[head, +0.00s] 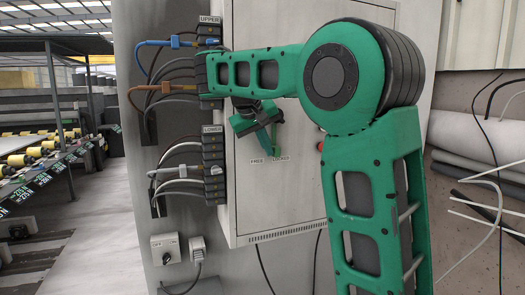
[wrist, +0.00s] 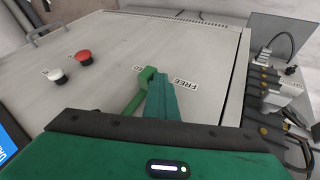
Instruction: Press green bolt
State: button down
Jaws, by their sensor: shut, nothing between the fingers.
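The green bolt (wrist: 147,75) is a bright green lever on the pale cabinet door, and it also shows in the head view (head: 274,135). Its end lies by the LOCKED label, which it partly covers in the wrist view; the FREE label is to the right there. My gripper (wrist: 162,80) is shut and empty, with its darker green fingers right beside the bolt, on the FREE side. In the head view my gripper (head: 262,141) is at the bolt's left. I cannot tell whether they touch. My fingers hide part of the bolt in the wrist view.
A red button (wrist: 84,57) and a white button (wrist: 57,76) sit on the door left of the bolt in the wrist view. Dark terminal blocks with cables (head: 213,150) line the cabinet's left side. A grey socket box (head: 165,248) is below.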

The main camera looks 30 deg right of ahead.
jog(key=shift+d, duration=0.25)
jog(key=shift+a, duration=0.1)
jog(key=a, duration=0.3)
jog(key=w+a, duration=0.1)
jog(key=a, duration=0.1)
jog(key=shift+r, duration=0.4)
send_near(253, 146)
jog(key=shift+s+a, duration=0.3)
jog(key=shift+s, duration=0.5)
jog(key=shift+s+a, duration=0.3)
jog(key=shift+s, duration=0.45)
